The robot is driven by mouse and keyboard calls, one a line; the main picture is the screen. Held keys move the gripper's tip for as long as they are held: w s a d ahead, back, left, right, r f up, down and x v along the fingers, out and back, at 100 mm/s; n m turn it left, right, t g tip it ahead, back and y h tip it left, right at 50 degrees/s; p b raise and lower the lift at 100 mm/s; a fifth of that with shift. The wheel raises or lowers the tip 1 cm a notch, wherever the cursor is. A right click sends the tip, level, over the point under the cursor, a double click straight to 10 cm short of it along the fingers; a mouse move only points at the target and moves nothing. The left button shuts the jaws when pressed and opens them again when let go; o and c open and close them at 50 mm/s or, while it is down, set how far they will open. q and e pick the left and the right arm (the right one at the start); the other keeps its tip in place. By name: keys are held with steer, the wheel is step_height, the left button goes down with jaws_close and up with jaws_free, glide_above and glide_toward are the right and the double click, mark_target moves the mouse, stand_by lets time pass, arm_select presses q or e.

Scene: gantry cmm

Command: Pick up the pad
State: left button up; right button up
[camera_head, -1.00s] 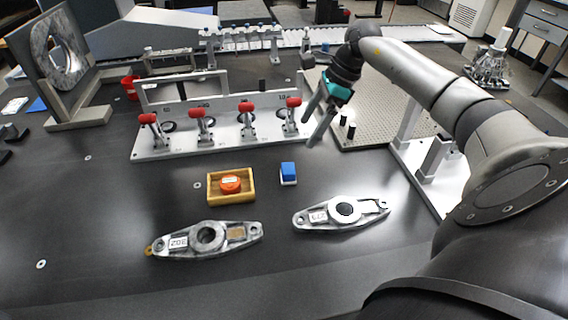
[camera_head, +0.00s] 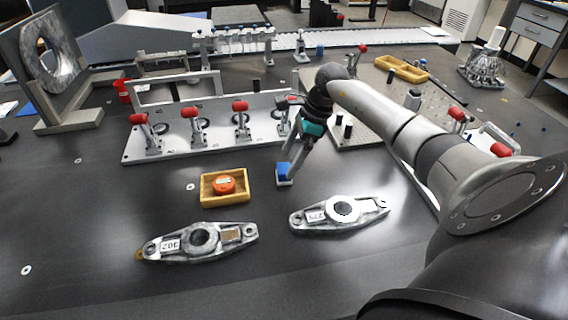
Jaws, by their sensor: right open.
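My left gripper is out of view.
A yellow tray (camera_head: 208,201) with an orange round piece (camera_head: 224,184) stands left of the block. Two metal brackets (camera_head: 160,247) (camera_head: 305,222) lie in front. A fixture with red-handled clamps (camera_head: 135,158) stands behind. Bare table lies between them.

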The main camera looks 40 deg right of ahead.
mark_target(284, 167)
steer(key=b+x, duration=0.1)
steer(key=x, duration=0.2)
steer(key=shift+x, duration=0.8)
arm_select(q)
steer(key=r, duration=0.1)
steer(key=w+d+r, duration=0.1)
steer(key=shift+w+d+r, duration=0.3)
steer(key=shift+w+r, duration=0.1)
arm_select(e)
steer(key=c, duration=1.5)
steer(key=shift+o, duration=0.2)
steer(key=shift+r, duration=0.15)
